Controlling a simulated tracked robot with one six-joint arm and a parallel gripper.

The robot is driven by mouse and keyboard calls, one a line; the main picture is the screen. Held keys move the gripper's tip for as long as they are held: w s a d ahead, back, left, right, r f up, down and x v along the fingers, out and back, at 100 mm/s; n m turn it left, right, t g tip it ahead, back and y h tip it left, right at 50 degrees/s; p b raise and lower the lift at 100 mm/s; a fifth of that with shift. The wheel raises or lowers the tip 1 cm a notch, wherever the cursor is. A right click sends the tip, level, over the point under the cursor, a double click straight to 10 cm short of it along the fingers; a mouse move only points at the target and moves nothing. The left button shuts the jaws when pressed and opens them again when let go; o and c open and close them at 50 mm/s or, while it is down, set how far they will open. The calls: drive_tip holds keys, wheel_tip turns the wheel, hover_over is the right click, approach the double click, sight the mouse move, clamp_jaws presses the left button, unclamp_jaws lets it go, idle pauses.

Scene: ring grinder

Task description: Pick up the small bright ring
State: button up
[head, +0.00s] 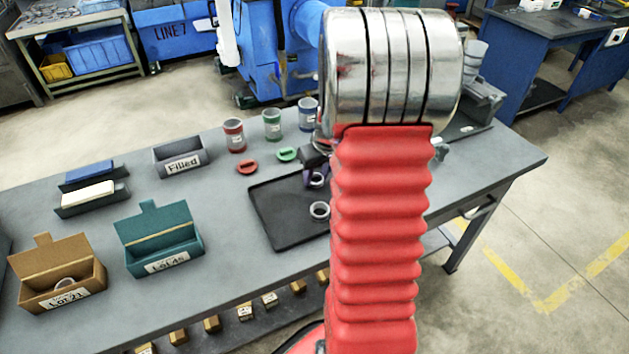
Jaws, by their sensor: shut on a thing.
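My gripper is shut on this ring. I cannot tell whether the ring still touches the tray. A second, slightly larger-looking bright ring (319,211) lies on the black tray (275,236), nearer to me. My red and chrome arm hides the right part of the tray and part of the gripper's wrist.
A grey bin marked "Filled" (181,157), a teal box (165,258) and a tan box (50,292) with a ring inside stand to the left. Red (234,135), green (272,125) and blue (308,113) labelled cans stand behind the tray. The bench's front middle is clear.

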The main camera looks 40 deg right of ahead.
wheel_tip(320, 180, up, 10)
idle(0.7)
idle(0.4)
